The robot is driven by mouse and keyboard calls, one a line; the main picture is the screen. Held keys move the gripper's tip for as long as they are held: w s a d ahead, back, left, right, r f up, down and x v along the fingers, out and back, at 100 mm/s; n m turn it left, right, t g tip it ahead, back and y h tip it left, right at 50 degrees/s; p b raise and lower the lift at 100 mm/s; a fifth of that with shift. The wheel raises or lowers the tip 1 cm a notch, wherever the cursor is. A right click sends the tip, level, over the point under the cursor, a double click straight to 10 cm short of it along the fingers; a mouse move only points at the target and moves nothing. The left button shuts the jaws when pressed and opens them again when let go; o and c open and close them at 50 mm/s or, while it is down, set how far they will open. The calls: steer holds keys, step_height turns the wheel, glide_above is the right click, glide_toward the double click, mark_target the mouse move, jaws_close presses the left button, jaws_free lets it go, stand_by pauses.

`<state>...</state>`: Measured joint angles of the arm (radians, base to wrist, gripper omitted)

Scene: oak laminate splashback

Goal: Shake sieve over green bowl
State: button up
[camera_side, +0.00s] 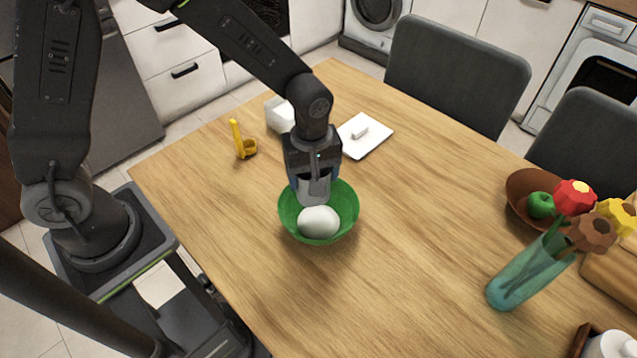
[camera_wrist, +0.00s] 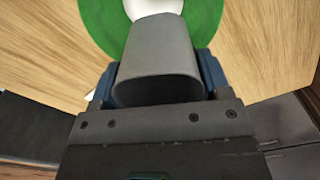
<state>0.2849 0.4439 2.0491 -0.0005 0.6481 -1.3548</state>
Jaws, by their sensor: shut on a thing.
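The green bowl (camera_side: 345,225) stands on the wooden table, and its green also shows in the wrist view (camera_wrist: 98,22). A smooth white rounded mass (camera_side: 318,222) lies in the bowl, and part of it shows at the top of the wrist view. My gripper (camera_side: 313,178) points down over the back of the bowl. It is shut on a plain grey, tapered piece (camera_wrist: 158,55), taken as the sieve, with blue fingers on both sides. Its lower end is at the white mass in the side view. I see no mesh, and I cannot tell whether they touch.
A yellow scoop-like item (camera_side: 245,148) and a white block (camera_side: 279,114) stand behind the bowl. A white board (camera_side: 365,137) lies to the right. A flower vase (camera_side: 522,272) and a brown bowl with a green apple (camera_side: 540,205) stand far right. The table's middle is clear.

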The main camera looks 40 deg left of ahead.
steer(key=shift+r, duration=0.15)
steer(key=shift+r, duration=2.4)
